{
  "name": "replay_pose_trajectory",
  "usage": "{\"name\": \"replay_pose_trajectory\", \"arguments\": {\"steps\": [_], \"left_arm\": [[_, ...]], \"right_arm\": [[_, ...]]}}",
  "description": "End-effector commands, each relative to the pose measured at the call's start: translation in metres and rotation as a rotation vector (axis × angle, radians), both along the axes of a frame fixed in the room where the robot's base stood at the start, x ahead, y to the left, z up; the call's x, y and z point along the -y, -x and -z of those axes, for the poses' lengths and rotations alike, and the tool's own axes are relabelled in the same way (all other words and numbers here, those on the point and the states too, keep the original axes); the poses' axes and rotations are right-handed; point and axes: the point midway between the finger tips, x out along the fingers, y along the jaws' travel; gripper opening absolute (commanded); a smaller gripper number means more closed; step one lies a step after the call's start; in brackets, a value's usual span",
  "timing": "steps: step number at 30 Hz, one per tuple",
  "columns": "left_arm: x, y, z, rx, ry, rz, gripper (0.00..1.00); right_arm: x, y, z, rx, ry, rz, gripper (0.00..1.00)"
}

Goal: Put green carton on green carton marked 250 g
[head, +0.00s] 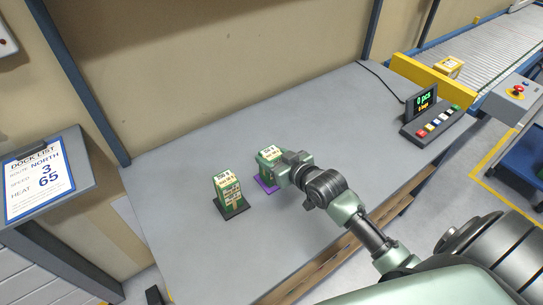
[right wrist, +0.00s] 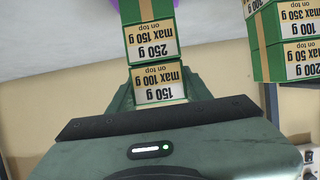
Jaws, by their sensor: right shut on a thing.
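My right gripper (head: 283,163) is shut on a green carton marked 150 g, max 100 g on top (right wrist: 158,86). In the right wrist view, which is upside down, this carton sits directly against the green carton marked 250 g, max 150 g on top (right wrist: 152,42), which is under it. The two look lined up and touching. They stand over a purple mat (head: 266,186) at the middle of the table. In the head view the upper carton (head: 270,153) is partly hidden by my gripper. My left gripper is not in view.
A second stack of green cartons (head: 229,192) stands on a dark mat (head: 235,212) to the left; its upper carton reads 200 g, max 50 g on top (right wrist: 301,60). A button panel with display (head: 424,110) is at the right. The grey table (head: 170,175) is otherwise clear.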

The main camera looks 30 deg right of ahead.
Motion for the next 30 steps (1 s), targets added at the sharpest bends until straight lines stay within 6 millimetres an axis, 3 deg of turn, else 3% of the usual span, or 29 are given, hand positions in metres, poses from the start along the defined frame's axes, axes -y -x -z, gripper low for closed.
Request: {"name": "replay_pose_trajectory", "arguments": {"steps": [6, 7, 9, 20, 25, 30], "left_arm": [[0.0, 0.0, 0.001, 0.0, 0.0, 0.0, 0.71], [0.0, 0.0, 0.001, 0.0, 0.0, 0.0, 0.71], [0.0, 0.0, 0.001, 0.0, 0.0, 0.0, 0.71], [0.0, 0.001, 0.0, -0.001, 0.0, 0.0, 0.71], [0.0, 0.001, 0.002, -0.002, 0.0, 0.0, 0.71], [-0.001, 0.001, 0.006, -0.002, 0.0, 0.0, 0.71]], "right_arm": [[0.0, 0.0, 0.002, 0.001, 0.0, 0.0, 0.03], [0.0, 0.0, 0.003, 0.001, 0.0, 0.0, 0.54], [0.0, 0.0, 0.002, 0.0, 0.0, 0.0, 0.71], [0.0, 0.0, -0.001, 0.0, 0.0, 0.0, 0.71], [0.003, 0.021, -0.007, -0.001, 0.0, 0.0, 0.71], [0.008, 0.056, -0.021, -0.003, 0.002, -0.001, 0.71]]}}
